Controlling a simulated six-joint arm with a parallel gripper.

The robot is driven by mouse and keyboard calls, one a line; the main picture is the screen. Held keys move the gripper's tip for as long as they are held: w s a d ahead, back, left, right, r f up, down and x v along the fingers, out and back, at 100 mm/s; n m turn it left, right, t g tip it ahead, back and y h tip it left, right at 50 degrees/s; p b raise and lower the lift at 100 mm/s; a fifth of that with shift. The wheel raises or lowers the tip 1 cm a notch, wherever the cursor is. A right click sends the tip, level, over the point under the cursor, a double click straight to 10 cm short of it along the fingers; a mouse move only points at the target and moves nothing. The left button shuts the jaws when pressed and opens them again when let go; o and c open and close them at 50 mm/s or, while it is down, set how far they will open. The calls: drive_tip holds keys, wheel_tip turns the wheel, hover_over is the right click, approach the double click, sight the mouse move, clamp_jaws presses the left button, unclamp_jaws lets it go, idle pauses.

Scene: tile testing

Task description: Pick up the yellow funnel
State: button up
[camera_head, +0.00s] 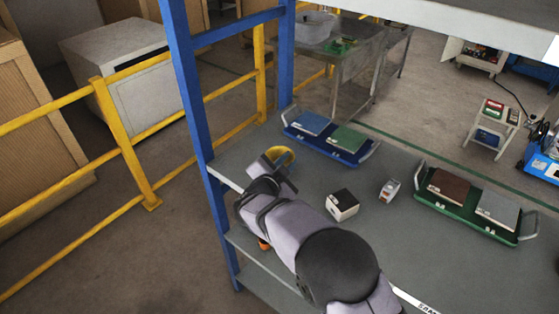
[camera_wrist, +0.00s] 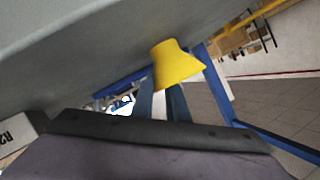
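The yellow funnel (camera_head: 283,154) is at the far left end of the grey table, right at my gripper (camera_head: 276,167). In the wrist view the funnel (camera_wrist: 177,66) shows against the table surface, with its wide rim towards the lower right. Two dark fingers of my gripper (camera_wrist: 163,94) reach up to the funnel with a pale gap between them. The funnel covers part of the right finger. The contact between fingers and funnel is hidden, and the head view shows the funnel partly behind my gripper.
A blue tray (camera_head: 291,128) with a blue and a green tile stands behind, and a green tray (camera_head: 435,203) with a brown and a grey tile stands right. A black-topped white box (camera_head: 343,206) and a small white device (camera_head: 390,190) lie between. A blue post (camera_head: 188,92) rises close left.

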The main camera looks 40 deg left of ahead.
sight(287, 164)
clamp_jaws()
wheel_tip(287, 164, up, 10)
drive_tip(key=b, duration=0.1)
drive_tip(key=shift+b, duration=0.4)
